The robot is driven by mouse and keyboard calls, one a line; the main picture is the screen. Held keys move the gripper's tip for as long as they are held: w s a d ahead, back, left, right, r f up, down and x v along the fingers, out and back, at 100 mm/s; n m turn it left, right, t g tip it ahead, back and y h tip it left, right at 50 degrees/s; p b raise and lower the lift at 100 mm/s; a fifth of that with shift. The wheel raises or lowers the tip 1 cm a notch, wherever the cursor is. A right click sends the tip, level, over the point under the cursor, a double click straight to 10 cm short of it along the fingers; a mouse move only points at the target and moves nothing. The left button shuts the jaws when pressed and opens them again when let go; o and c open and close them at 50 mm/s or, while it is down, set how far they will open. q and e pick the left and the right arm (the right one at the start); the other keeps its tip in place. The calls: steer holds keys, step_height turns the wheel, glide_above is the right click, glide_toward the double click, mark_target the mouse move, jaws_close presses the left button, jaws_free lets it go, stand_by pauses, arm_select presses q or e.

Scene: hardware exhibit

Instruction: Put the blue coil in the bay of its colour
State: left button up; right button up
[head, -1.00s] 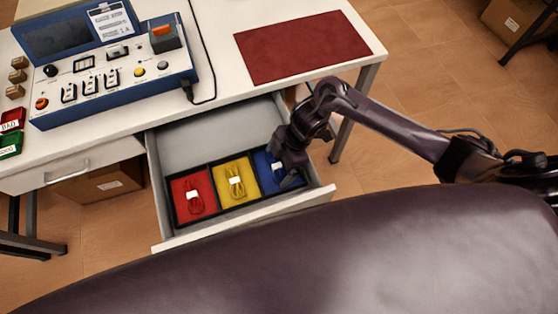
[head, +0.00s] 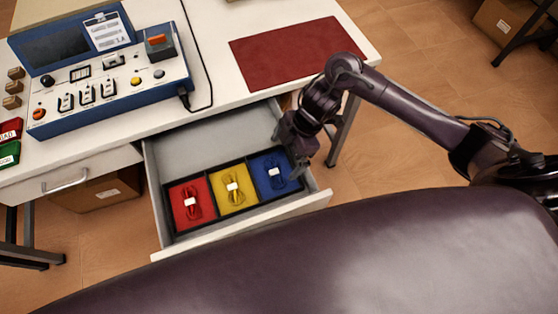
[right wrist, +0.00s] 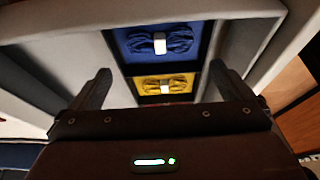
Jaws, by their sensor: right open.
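The blue coil (head: 274,172), with a white band, lies in the blue bay (head: 260,165) of the tray in the open drawer. It also shows in the right wrist view (right wrist: 180,42). The yellow coil (head: 233,188) lies in the yellow bay and the red coil (head: 191,204) in the red bay. My right gripper (head: 301,172) is open and empty, above the drawer's right side beside the blue bay. In the right wrist view its fingers (right wrist: 150,88) stand wide apart with nothing held between them. My left gripper is not in view.
The open drawer (head: 205,137) juts out from under the white table. A blue control panel (head: 105,75) and a dark red mat (head: 290,52) are on the table top. Red and green blocks (head: 9,140) are at the left. The drawer's back part is empty.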

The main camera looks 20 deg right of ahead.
steer(key=v, duration=0.4)
steer(key=shift+d+r, duration=0.1)
steer(key=shift+s, duration=0.1)
stand_by(0.4)
